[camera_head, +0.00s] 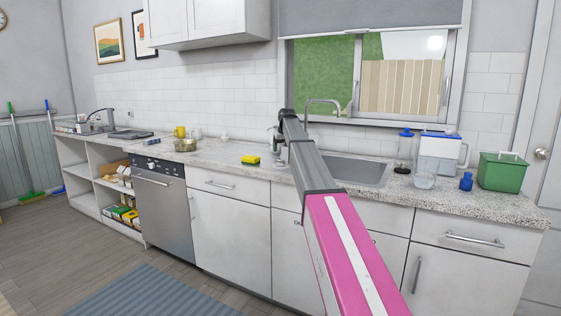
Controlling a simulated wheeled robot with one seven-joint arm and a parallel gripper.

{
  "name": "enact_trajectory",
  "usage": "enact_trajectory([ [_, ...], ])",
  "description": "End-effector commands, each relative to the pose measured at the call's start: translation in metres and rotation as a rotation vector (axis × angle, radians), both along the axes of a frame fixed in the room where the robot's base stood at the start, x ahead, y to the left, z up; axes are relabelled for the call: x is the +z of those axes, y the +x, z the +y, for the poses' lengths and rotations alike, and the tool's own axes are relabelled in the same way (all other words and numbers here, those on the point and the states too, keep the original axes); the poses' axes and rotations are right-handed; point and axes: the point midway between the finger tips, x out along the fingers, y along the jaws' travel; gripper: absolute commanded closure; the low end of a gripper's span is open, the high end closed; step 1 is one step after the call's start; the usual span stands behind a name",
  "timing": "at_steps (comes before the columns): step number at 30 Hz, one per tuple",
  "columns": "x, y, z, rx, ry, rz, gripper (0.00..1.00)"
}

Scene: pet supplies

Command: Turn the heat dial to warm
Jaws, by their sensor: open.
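I cannot make out a heat dial for certain. The grey appliance (160,205) under the counter has a dark control panel (157,166) with small marks, too small to read. A flat dark grey item (130,135) lies on the counter at the far left. My pink and grey arm reaches up across the middle of the view. My gripper (278,155) shows small and partly hidden behind the arm's far end, in front of the sink area. Its fingers are hard to make out, and I see nothing held in it.

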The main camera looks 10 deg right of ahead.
Motion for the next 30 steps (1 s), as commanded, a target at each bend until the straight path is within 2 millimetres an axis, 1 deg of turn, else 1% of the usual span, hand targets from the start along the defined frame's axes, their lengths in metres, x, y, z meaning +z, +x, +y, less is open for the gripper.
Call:
enact_trajectory([
  [1, -0.01, 0.004, 0.001, 0.0, 0.0, 0.003, 0.27],
  [6, -0.038, 0.016, 0.002, 0.0, 0.0, 0.003, 0.27],
  [9, -0.053, 0.022, 0.003, 0.0, 0.0, 0.002, 0.27],
  [13, -0.067, 0.028, 0.004, 0.0, 0.0, 0.002, 0.27],
  [18, -0.076, 0.031, 0.005, 0.0, 0.0, 0.001, 0.27],
  [27, -0.077, 0.032, 0.005, 0.0, 0.0, 0.0, 0.27],
  [29, -0.077, 0.031, 0.005, 0.0, 0.0, 0.001, 0.47],
  [30, -0.077, 0.031, 0.005, 0.0, 0.0, 0.001, 0.6],
])
